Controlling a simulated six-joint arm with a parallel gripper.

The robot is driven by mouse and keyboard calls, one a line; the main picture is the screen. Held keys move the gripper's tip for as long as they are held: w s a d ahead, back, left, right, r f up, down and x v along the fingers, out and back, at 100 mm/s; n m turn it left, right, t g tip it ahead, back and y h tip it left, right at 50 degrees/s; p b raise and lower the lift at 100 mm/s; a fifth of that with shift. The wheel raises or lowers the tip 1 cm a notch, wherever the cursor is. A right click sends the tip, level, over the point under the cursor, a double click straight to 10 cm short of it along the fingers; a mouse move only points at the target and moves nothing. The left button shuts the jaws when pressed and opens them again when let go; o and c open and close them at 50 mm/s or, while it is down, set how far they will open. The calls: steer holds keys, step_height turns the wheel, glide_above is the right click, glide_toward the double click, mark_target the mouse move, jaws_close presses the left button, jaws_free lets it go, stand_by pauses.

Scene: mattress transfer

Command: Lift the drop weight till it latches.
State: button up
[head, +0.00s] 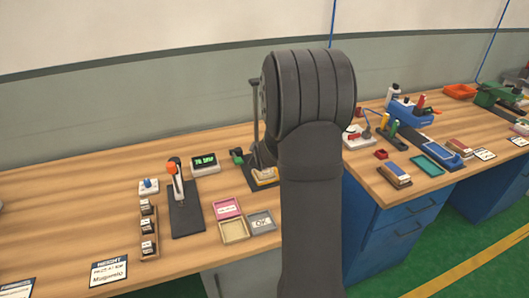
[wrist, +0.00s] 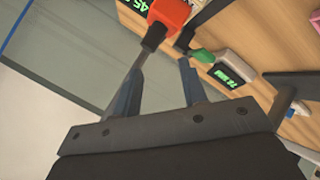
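In the wrist view my gripper (wrist: 161,66) has its two fingers apart, with nothing clearly held between them. An orange-red block (wrist: 168,12) lies beyond the fingertips, at the top edge. A dark collar and a grey rod (wrist: 137,66) run down from it to beside the left finger; I cannot tell whether they touch. I cannot tell for sure that this block is the drop weight. In the head view a dark upright column (head: 255,112) stands on a base with a yellow part (head: 265,177), partly behind my arm. My gripper is hidden there.
A display box (head: 204,163) and a stand with an orange handle (head: 173,168) are left of the column. A pink tray (head: 227,208), a beige tray (head: 234,231) and a grey OK tray (head: 261,221) lie in front. More tools stand on the right bench.

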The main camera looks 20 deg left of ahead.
steer(key=s+d+f+m+t+y, duration=0.4)
steer(key=s+d+m+t, duration=0.2)
steer(key=s+d+m, duration=0.4)
steer(key=shift+m, duration=0.4)
steer(key=x, duration=1.8)
steer(key=shift+w+a, duration=0.1)
steer(key=shift+a, duration=0.4)
jaws_close()
